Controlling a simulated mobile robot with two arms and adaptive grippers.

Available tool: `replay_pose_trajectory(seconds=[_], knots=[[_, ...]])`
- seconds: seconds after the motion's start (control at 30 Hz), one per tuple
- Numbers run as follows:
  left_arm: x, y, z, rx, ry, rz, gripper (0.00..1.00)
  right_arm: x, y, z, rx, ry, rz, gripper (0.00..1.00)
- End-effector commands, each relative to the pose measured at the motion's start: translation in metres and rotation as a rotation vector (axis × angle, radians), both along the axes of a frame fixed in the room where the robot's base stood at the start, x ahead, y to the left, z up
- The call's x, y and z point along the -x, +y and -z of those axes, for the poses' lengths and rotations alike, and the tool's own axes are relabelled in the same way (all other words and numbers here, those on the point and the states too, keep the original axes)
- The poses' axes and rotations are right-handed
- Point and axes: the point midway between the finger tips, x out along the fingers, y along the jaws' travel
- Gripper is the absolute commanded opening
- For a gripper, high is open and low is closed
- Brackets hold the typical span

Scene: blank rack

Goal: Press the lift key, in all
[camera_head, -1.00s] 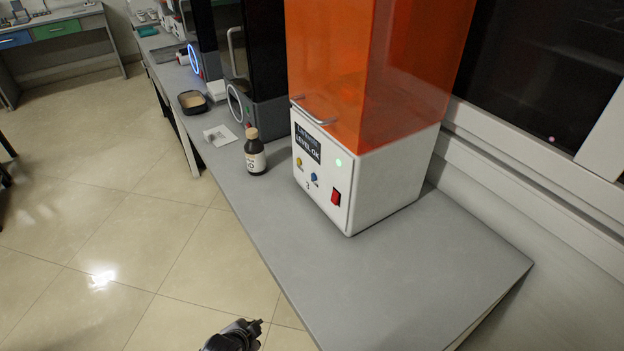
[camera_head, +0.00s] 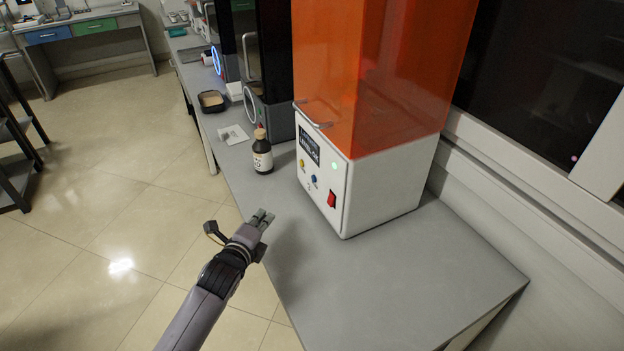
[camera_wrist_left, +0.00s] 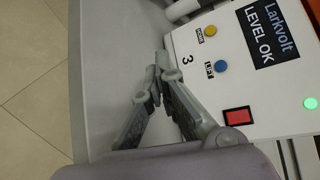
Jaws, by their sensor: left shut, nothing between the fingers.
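The machine (camera_head: 385,195) is a white box with an orange cover on the grey bench. Its front has a yellow button (camera_head: 302,163), a blue button (camera_head: 314,179) and a red switch (camera_head: 332,199). In the left wrist view the blue button (camera_wrist_left: 220,66) has a small label beside it that seems to read "Lift"; the yellow button (camera_wrist_left: 210,31) has another label. The display (camera_wrist_left: 262,32) reads "Larkvolt LEVEL OK". My left gripper (camera_head: 264,216) is shut and empty, in front of the panel and apart from the buttons. Its fingertips (camera_wrist_left: 157,68) show left of the blue button. My right gripper is out of view.
A brown bottle (camera_head: 262,152) with a white label stands on the bench left of the machine. A small tray (camera_head: 211,102) and a dark machine (camera_head: 268,70) stand farther back. The bench front right of the gripper is clear. A green light (camera_head: 334,166) glows on the panel.

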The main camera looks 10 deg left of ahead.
Motion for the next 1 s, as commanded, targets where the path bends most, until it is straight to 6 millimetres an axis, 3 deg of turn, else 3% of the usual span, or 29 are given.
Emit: replay_pose_trajectory(seconds=[0.1,0.3,0.77,1.0], knots=[[-0.029,0.002,-0.022,-0.174,-0.126,0.064,0.00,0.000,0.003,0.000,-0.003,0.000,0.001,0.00],[-0.050,0.002,-0.042,-0.339,-0.242,0.111,0.00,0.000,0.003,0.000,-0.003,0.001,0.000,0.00],[-0.053,0.001,-0.044,-0.362,-0.258,0.117,0.00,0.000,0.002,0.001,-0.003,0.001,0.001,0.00],[-0.066,-0.018,-0.042,-0.358,-0.260,0.116,0.00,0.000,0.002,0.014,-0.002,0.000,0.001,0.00]])
